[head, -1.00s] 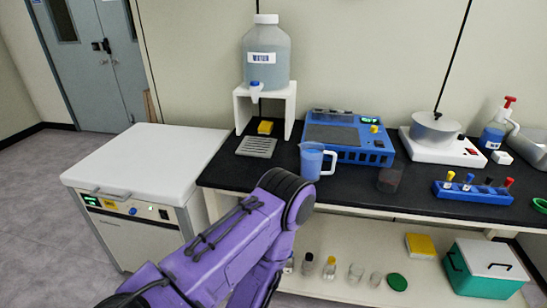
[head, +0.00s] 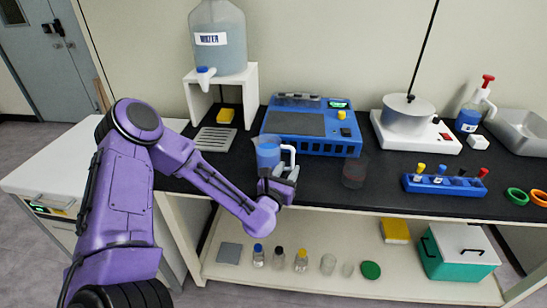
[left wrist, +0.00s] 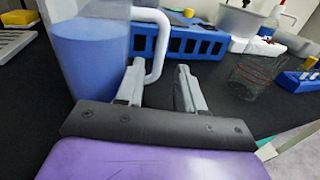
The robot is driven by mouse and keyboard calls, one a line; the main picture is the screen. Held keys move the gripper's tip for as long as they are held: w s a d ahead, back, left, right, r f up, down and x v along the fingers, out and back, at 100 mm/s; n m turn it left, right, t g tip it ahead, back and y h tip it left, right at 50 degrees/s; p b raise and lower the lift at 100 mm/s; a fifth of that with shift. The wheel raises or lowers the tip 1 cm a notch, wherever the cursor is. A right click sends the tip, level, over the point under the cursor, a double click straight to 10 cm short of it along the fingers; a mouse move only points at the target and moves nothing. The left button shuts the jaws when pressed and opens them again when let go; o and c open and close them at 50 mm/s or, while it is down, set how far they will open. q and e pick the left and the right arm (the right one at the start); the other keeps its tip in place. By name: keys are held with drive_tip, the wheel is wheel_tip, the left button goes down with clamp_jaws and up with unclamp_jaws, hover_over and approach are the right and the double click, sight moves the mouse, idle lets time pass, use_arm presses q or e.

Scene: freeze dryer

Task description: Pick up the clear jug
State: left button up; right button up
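The clear jug (head: 268,152) stands upright on the black bench in front of the blue device, with blue liquid inside and a white handle on its right side. In the left wrist view the jug (left wrist: 88,60) fills the upper left, and its handle (left wrist: 160,45) curves down beside my left finger. My left gripper (head: 281,172) is at the jug's front right. In the left wrist view its two fingers (left wrist: 160,85) are apart with bare bench between them. The handle's lower part is close to the left finger; I cannot tell whether they touch. My right gripper is out of view.
A blue device (head: 300,127) is right behind the jug. A clear beaker (head: 354,172) stands to the right, also in the left wrist view (left wrist: 256,75). A blue tube rack (head: 443,185) is farther right. A water jar (head: 217,40) on a white stand is at back left. Several bottles stand on the lower shelf (head: 400,283).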

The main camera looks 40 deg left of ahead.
sight(292, 166)
use_arm(q)
drive_tip(key=p+x, duration=0.1)
drive_tip(key=x, duration=0.4)
drive_tip(key=shift+w+a+f, duration=0.1)
drive_tip(key=shift+a+f, duration=0.05)
drive_tip(key=shift+a, duration=0.05)
clamp_jaws()
